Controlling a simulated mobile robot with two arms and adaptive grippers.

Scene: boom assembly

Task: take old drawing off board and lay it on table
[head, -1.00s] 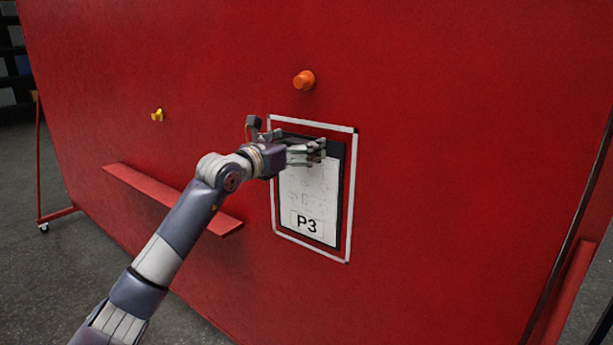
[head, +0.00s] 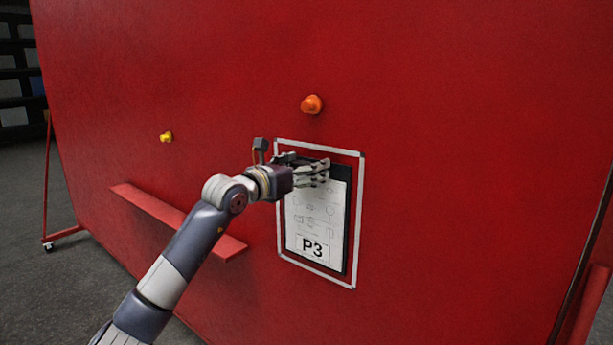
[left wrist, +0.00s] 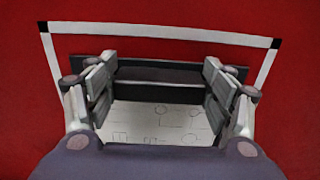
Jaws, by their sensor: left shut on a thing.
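The old drawing (head: 313,225) is a white sheet marked P3 with line sketches, on a dark backing. It hangs upright on the red board (head: 440,150), inside a white outlined rectangle (head: 361,215). My left gripper (head: 315,173) is at the top of the drawing, shut on it, and covers part of its upper edge. In the left wrist view the fingers (left wrist: 160,88) lie on either side of a dark bar across the drawing's top, with the sketches (left wrist: 160,125) below. The table and my right gripper are not in view.
An orange knob (head: 311,104) sticks out above the outline and a yellow one (head: 166,137) sits to the left. A red ledge (head: 165,210) juts from the board behind my left forearm. The board right of the outline is clear.

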